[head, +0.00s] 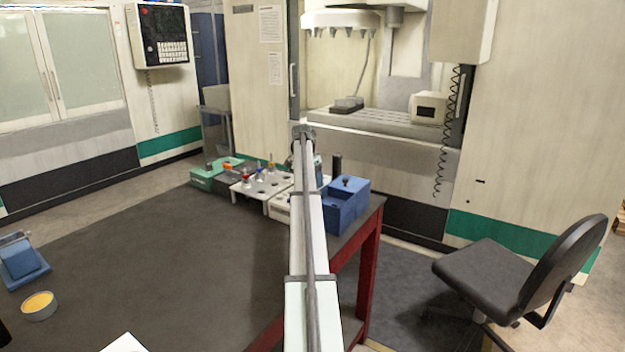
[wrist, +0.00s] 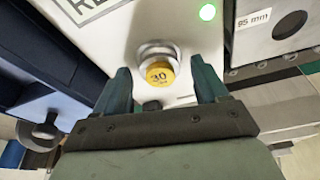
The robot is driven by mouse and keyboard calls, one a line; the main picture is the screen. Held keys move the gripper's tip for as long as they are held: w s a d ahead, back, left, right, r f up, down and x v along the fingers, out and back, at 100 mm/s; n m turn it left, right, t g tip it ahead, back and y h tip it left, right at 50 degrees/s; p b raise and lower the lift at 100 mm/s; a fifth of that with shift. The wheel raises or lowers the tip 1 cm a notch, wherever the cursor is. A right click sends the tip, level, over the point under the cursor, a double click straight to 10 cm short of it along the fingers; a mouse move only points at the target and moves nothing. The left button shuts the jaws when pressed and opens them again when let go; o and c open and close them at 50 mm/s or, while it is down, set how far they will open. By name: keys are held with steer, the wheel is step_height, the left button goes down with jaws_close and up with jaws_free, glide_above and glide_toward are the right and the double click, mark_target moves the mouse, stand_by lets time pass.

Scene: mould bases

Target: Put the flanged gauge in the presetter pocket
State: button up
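In the wrist view my gripper (wrist: 159,66) has its two dark teal fingers apart. Between them is a short round gauge with a yellow top (wrist: 160,74) marked with a number that looks like 40. A gap shows between the gauge and each finger. A shiny metal ring (wrist: 157,49) shows just behind the gauge on the white presetter (wrist: 112,32), which has a green light. I cannot tell whether the gauge is seated in the pocket or stands above it. In the head view my arm covers the gripper and the gauge; part of the white presetter (head: 278,208) shows.
A blue box (head: 345,203) stands right of the presetter near the table's edge. A white rack (head: 260,184) with several small tools and a green block (head: 208,178) stand to the left. A grey block marked 95 mm (wrist: 270,28) is close on the right in the wrist view. The table's middle (head: 165,255) is clear.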

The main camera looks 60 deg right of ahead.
steer(key=shift+o, duration=0.3)
steer(key=v, duration=1.3)
steer(key=shift+r, duration=0.4)
